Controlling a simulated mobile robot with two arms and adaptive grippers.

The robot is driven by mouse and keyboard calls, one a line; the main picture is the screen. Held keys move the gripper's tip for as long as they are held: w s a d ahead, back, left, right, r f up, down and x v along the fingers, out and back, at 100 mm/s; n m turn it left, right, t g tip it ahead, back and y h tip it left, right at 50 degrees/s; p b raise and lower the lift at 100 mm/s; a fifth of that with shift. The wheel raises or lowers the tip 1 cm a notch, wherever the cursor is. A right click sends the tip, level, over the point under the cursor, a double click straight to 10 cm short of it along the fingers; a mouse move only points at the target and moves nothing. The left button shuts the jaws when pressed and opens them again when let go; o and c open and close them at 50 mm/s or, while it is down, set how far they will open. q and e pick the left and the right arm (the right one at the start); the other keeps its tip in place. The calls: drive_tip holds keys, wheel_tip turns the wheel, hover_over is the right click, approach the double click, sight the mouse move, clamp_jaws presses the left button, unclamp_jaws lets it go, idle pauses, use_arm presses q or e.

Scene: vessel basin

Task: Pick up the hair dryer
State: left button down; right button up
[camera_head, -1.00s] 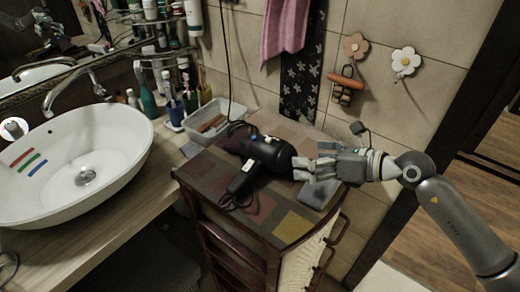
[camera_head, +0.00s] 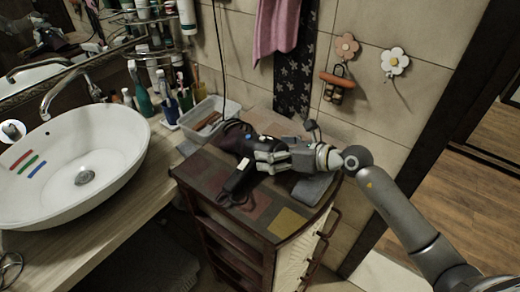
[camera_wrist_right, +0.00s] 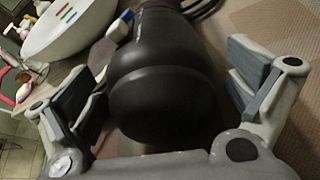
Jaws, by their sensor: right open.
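The black hair dryer (camera_head: 238,141) lies on top of the small dark wooden cabinet (camera_head: 205,170), its handle (camera_head: 239,179) pointing toward the front. My right gripper (camera_head: 262,158) reaches in from the right over the dryer's barrel and hides part of it. In the right wrist view the dryer's barrel (camera_wrist_right: 160,75) lies between the two open fingers of the right gripper (camera_wrist_right: 165,90), with gaps showing at both sides. My left gripper is not in view.
A white basin (camera_head: 75,155) stands on the wooden counter (camera_head: 95,225) at left. A clear plastic tray (camera_head: 208,118) is behind the dryer. A grey flat object (camera_head: 312,188) lies under my right wrist. The cabinet's front corner (camera_head: 285,222) is clear.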

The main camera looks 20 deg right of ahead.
sight(277, 144)
drive_tip(key=shift+r, duration=0.1)
drive_tip(key=c, duration=1.5)
drive_tip(key=shift+r, duration=0.45)
wheel_tip(277, 144, up, 2)
drive_tip(key=shift+r+b, duration=0.1)
drive_tip(key=shift+b, duration=0.55)
drive_tip(key=s+a+r+b, duration=0.1)
drive_tip(key=s+a+r, duration=0.4)
drive_tip(key=s+r, duration=0.4)
drive_tip(key=shift+s+a+r, duration=0.2)
drive_tip(key=shift+s+r, duration=0.2)
drive_tip(key=shift+s, duration=1.6)
